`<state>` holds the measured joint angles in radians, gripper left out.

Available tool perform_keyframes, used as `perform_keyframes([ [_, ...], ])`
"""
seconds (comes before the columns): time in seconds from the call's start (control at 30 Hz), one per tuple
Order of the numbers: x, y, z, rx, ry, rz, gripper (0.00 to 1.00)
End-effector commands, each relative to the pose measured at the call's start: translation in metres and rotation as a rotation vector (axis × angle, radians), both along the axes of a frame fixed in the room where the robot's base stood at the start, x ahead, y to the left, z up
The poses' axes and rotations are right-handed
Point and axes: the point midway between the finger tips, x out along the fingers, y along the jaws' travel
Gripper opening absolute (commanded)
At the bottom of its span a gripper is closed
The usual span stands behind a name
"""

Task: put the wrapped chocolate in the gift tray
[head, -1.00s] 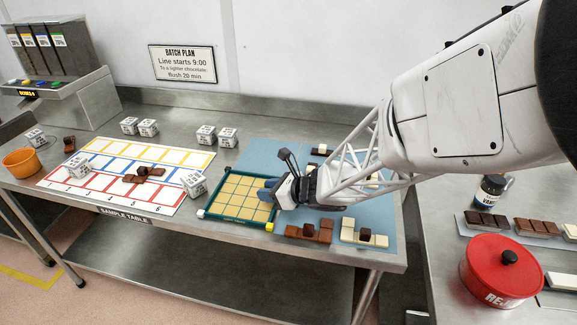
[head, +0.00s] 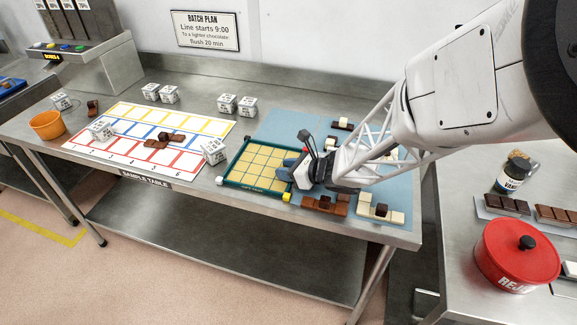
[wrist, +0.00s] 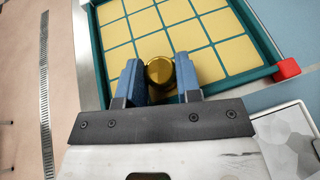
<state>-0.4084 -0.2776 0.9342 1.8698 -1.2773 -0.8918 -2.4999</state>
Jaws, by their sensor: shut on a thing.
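The gift tray (head: 247,186) is a teal-rimmed tray with a yellow gridded floor, on the sample table. It fills the upper part of the wrist view (wrist: 240,83), with a red corner knob at right. My gripper (head: 288,161) is at the tray's right side in the head view. In the wrist view my gripper (wrist: 160,80) is shut on the wrapped chocolate (wrist: 159,70), a round, shiny gold piece between the blue fingers. The chocolate appears over the tray's near cells; whether it touches the floor cannot be told. In the head view the fingers hide it.
Chocolate pieces (head: 325,205) lie on the blue mat (head: 285,125) close to my gripper. A numbered sheet (head: 187,129) with white cubes (head: 214,151) lies left of the tray. An orange bowl (head: 47,126) is far left. A red pot (head: 515,255) stands on the right counter.

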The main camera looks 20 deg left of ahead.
Motion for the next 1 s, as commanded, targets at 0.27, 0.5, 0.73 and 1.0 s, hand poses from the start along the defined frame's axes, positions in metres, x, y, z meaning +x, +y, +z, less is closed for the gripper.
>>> perform_keyframes([
  [0.27,0.0,0.0,-0.0004,0.0,0.0,0.0,0.1],
  [0.5,0.0001,0.0,-0.0025,0.0,0.0,0.0,0.5],
  [0.73,0.0,-0.0001,-0.0029,0.0,0.0,0.0,0.57],
  [1.0,-0.0005,-0.0028,0.0012,-0.001,0.0,0.0,0.57],
])
